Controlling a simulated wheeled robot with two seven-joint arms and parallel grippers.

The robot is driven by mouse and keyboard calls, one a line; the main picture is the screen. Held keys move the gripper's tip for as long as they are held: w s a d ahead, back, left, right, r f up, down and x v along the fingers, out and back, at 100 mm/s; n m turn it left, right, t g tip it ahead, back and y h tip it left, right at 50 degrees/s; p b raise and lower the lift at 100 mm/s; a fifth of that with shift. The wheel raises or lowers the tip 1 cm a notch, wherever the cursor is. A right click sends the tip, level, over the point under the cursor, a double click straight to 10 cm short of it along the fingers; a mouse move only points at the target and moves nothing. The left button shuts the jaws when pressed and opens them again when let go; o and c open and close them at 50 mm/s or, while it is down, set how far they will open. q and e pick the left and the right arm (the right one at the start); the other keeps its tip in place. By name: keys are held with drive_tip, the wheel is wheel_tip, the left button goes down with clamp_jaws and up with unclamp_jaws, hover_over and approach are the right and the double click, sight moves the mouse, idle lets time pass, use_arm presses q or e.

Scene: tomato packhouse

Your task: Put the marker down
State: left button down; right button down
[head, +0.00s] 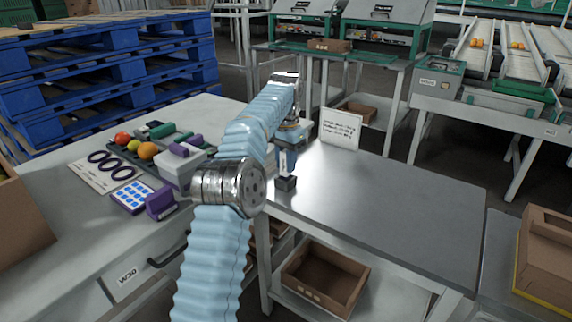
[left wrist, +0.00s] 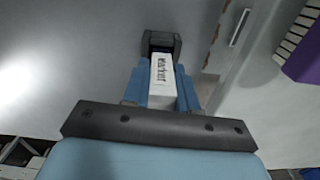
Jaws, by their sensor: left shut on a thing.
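The marker (head: 283,164) is a white block-like stick with a dark end, held upright with the dark end down. In the left wrist view its white side reads "Marker" (left wrist: 162,72). My left gripper (head: 289,150) is shut on it, with a blue finger on each side, also in the left wrist view (left wrist: 162,92). The dark end is at or just above the grey metal table (head: 390,200), near its left edge. I cannot tell whether it touches. My right gripper is out of view.
A white sign card (head: 341,128) stands at the table's back edge. The left bench (head: 75,225) holds fruit, a white box (head: 180,172), a purple block (head: 160,203) and a blue-and-white card (head: 132,197). The metal table's middle and right are clear. A cardboard box (head: 545,250) stands at right.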

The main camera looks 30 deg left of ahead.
use_arm(q)
drive_tip(key=shift+f, duration=0.65)
drive_tip(key=c, duration=0.9)
unclamp_jaws()
drive_tip(key=shift+f, duration=0.15)
